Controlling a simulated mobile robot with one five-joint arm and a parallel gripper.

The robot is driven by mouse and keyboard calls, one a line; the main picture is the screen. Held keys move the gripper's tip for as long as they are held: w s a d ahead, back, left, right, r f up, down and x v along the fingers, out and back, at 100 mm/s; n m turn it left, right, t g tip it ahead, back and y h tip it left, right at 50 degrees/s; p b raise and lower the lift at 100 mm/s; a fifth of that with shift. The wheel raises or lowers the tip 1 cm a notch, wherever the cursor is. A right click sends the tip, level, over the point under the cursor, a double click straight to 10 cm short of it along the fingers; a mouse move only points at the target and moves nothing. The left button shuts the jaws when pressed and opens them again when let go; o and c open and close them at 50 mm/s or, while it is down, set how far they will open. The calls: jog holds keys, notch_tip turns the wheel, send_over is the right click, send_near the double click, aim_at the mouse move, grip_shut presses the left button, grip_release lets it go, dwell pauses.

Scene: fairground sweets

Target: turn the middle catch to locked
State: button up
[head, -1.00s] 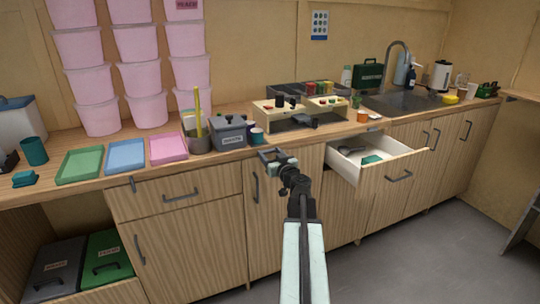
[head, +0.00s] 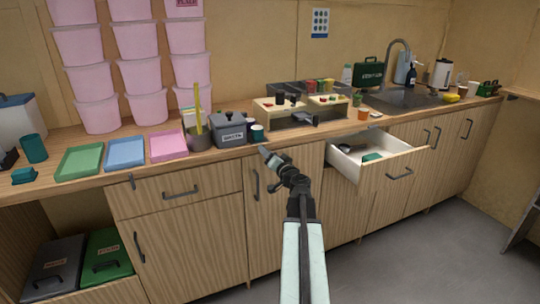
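A small dark catch (head: 132,182) shows at the counter's front edge, above the closed left drawer (head: 180,192). I see no other catch clearly, and cannot tell whether this is the middle one or how it is set. My gripper (head: 266,153) is in front of the counter edge, right of this catch and below the grey lidded box (head: 231,130). Its fingers overlap in this view, so their gap is hidden. Nothing can be seen held. The area directly behind the gripper is covered.
An open white drawer (head: 398,163) sticks out to the right of my arm. Pink, blue and green trays (head: 80,162) lie on the counter (head: 225,155). A wooden stand (head: 273,119) is further right.

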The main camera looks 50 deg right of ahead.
jog(key=shift+w+a+f+m+b, duration=0.1)
jog(key=shift+a+m, duration=0.1)
jog(key=shift+m, duration=1.45)
jog(key=shift+w+a+f+m+b, duration=0.15)
jog(key=shift+a+m, duration=0.1)
jog(key=shift+m, duration=1.45)
jog(key=shift+w+a+f+m+b, duration=0.1)
jog(key=shift+a+m, duration=0.1)
jog(key=shift+m, duration=1.45)
jog(key=o, duration=1.4)
jog(key=shift+c, duration=0.2)
jog(key=shift+s, duration=0.1)
jog(key=v, duration=0.7)
jog(key=shift+s, duration=0.25)
jog(key=shift+a, duration=0.2)
